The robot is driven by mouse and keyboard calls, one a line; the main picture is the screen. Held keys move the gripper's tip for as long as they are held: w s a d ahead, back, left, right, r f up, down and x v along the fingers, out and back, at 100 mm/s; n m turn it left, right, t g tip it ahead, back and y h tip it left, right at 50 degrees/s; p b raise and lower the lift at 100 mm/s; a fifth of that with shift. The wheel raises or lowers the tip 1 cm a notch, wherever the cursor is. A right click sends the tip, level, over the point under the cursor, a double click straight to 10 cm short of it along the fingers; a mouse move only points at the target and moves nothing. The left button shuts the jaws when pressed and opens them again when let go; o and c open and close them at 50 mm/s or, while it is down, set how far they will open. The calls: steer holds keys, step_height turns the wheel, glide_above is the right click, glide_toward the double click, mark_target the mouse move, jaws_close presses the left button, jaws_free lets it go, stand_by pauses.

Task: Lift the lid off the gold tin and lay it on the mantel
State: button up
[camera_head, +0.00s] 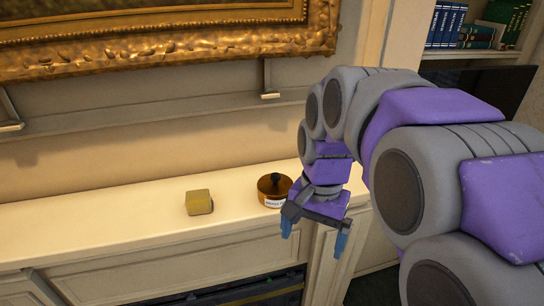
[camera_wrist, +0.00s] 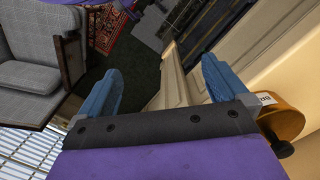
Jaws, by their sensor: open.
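The gold tin (camera_head: 268,198) is round, with a white label on its side, and stands upright on the mantel (camera_head: 120,222). Its lid (camera_head: 273,185) is on it, with a black knob on top. My gripper (camera_head: 314,239) is open and empty, pointing down in front and to the right of the tin, near the mantel's front edge. The wrist view shows the gripper's two blue fingers (camera_wrist: 162,75) spread apart. The tin (camera_wrist: 286,119) is at the right edge there, outside the fingers and partly hidden by my gripper.
A small yellowish block (camera_head: 198,202) sits left of the tin. The mantel's left part is bare. A gold picture frame (camera_head: 150,50) hangs above. Bookshelves (camera_head: 470,25) are at upper right. In the wrist view, a grey armchair (camera_wrist: 35,60) and dark floor lie below.

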steer(key=w+a+r+m+p, duration=0.25)
steer(key=w+r+p, duration=0.45)
steer(key=w+r, duration=0.4)
step_height(320, 180, up, 4)
steer(key=m+p, duration=0.3)
glide_above(280, 185)
steer(key=w+a, duration=0.1)
steer(key=a, duration=0.1)
steer(key=shift+n+t+y, duration=0.3)
steer(key=shift+n+y, duration=0.05)
steer(key=shift+y, duration=0.05)
steer(key=d+f, duration=0.1)
steer(key=f, duration=0.2)
steer(key=d+f, duration=0.1)
steer(key=shift+s+d+f, duration=0.15)
steer(key=shift+d+f, duration=0.15)
steer(key=shift+f, duration=0.05)
steer(key=shift+a+f, duration=0.4)
steer(key=shift+a, duration=0.25)
steer(key=shift+a+f, duration=0.35)
steer(key=shift+a, duration=0.3)
steer(key=shift+f, duration=0.4)
steer(key=d+f, duration=0.1)
steer(key=f, duration=0.2)
steer(key=shift+s+d+p, duration=0.2)
steer(key=shift+d+p, duration=0.15)
steer(key=shift+d, duration=0.05)
steer(key=shift+d+f, duration=0.35)
steer(key=shift+a, duration=0.1)
